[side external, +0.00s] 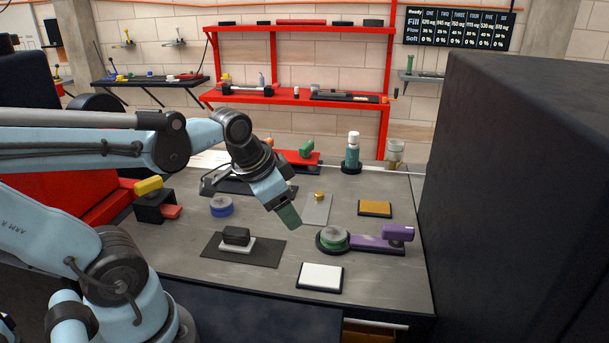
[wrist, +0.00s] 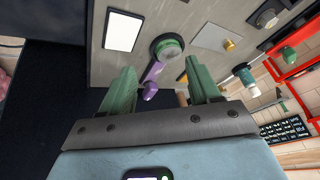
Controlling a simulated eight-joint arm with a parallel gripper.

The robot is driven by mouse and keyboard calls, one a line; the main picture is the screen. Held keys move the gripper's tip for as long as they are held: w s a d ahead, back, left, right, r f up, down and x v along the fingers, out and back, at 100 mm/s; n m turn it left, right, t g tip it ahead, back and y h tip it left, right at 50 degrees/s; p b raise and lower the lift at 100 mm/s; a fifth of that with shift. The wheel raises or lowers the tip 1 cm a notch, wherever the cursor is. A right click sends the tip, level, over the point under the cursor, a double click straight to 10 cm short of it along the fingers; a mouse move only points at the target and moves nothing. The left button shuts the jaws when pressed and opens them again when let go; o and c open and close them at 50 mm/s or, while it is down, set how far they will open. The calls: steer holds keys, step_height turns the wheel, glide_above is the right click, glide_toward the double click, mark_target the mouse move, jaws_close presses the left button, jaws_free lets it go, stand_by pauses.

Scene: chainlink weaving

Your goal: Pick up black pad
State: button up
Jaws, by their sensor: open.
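A flat black pad (side external: 215,248) lies on the grey table near its front left in the side view. A black block (side external: 236,236) with a white base sits on it; I cannot tell whether the block or the sheet is the black pad meant. Neither shows clearly in the wrist view. My gripper (side external: 289,217), with green fingers, hangs above the table to the right of the black pad, apart from it. In the wrist view my gripper (wrist: 160,82) is open, with nothing held between the fingers.
A white pad (side external: 320,277), a purple-handled tool (side external: 375,244) with a green round top (side external: 334,238), a grey plate (side external: 316,209) and an orange-brown pad (side external: 375,208) lie to the right. A blue roll (side external: 221,207) stands behind the black pad. A big dark box (side external: 520,200) blocks the right.

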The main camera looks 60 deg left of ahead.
mark_target(235, 229)
steer(key=s+a+m+g, duration=0.5)
steer(key=a+m, duration=0.1)
steer(key=a, duration=0.6)
steer(key=shift+m+h, duration=0.4)
steer(key=shift+s+a+f, duration=0.1)
steer(key=shift+a+f, duration=0.05)
steer(key=shift+f, duration=2.85)
steer(key=shift+s+a+f, duration=0.1)
steer(key=shift+a+f, duration=0.05)
steer(key=shift+f, duration=2.85)
steer(key=shift+c, duration=0.3)
jaws_close()
steer(key=shift+r, duration=0.2)
